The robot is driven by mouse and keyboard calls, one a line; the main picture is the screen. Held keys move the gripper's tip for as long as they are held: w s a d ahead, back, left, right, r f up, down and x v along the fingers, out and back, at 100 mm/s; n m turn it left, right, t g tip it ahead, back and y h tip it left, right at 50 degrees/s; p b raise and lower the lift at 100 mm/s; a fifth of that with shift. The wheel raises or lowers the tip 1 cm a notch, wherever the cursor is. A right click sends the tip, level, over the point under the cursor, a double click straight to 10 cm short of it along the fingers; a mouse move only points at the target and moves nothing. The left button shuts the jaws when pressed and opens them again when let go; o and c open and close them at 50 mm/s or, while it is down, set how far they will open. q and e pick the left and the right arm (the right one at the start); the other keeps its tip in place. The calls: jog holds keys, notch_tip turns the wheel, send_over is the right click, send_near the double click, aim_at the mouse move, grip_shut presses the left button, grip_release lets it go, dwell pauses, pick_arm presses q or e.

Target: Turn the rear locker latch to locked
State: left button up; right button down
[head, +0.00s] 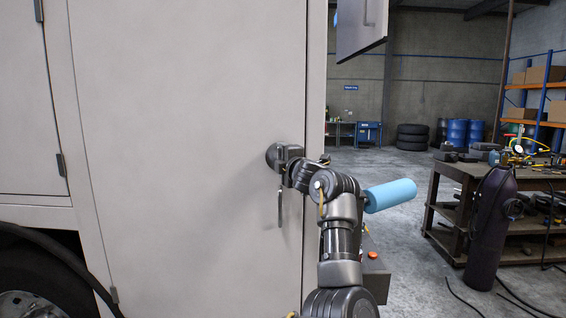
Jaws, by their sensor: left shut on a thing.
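The rear locker door (190,110) is a broad pale panel, and it looks closed. A dark round latch (271,157) sits near its right edge. My left gripper (285,160) is at the latch, shut on it, and its fingers cover most of it. A thin dark piece (281,207) hangs straight down just below the gripper. How the latch is turned cannot be told, because the gripper hides it. My right gripper is not in view.
A light blue cylinder (390,195) shows just right of my left wrist. A workbench (465,172) with tools stands at the right, with a dark purple cylinder (492,225) before it. Cables lie on the floor there. A wheel (25,300) is at lower left.

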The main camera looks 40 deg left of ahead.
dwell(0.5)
pick_arm(q)
jog(key=o, duration=1)
jog(key=shift+b+v, duration=2)
jog(key=shift+v, duration=3.4)
